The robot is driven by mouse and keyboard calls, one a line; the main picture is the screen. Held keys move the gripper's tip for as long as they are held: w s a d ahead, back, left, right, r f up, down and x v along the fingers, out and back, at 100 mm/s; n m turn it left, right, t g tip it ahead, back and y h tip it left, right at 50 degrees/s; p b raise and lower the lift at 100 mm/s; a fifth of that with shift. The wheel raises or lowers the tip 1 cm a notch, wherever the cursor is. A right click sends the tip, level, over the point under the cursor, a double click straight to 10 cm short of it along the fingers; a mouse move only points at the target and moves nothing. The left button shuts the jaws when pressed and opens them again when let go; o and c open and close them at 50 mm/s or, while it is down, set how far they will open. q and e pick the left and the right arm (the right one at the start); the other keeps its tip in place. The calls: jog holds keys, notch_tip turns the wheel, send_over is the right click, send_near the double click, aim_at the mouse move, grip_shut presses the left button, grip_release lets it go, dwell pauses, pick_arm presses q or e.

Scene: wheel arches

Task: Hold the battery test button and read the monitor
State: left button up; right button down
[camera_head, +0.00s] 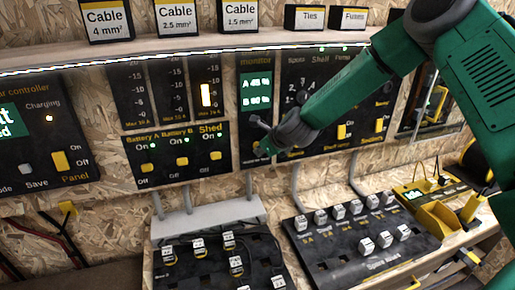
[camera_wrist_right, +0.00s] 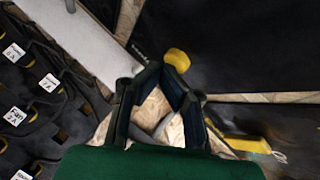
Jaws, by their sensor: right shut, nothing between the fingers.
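The monitor (camera_head: 256,88) is a dark upright panel on the wall with a lit green screen. The screen shows an A line and a B line with percent figures, too small to read surely. My right gripper (camera_head: 259,136) is in front of the lower part of this panel, shut and empty. In the right wrist view its fingers (camera_wrist_right: 163,72) point at a yellow button (camera_wrist_right: 177,60) on a dark panel. The fingertips are close to it; I cannot tell whether they touch. In the head view the gripper largely hides this spot. My left gripper is not in view.
A switch panel (camera_head: 177,160) with yellow Battery A, Battery B and Shed switches is left of the monitor. Another switch panel (camera_head: 325,75) is right, partly behind my arm. Fuse boards (camera_head: 310,262) sit below. A shelf (camera_head: 200,46) with labelled boxes runs above.

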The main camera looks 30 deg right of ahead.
dwell(0.7)
jog(key=shift+s+a, duration=0.2)
jog(key=shift+s, duration=0.65)
jog(key=s, duration=0.2)
jog(key=s+a, duration=0.1)
jog(key=s, duration=0.1)
jog(key=shift+s+a, duration=0.1)
jog(key=shift+s, duration=0.3)
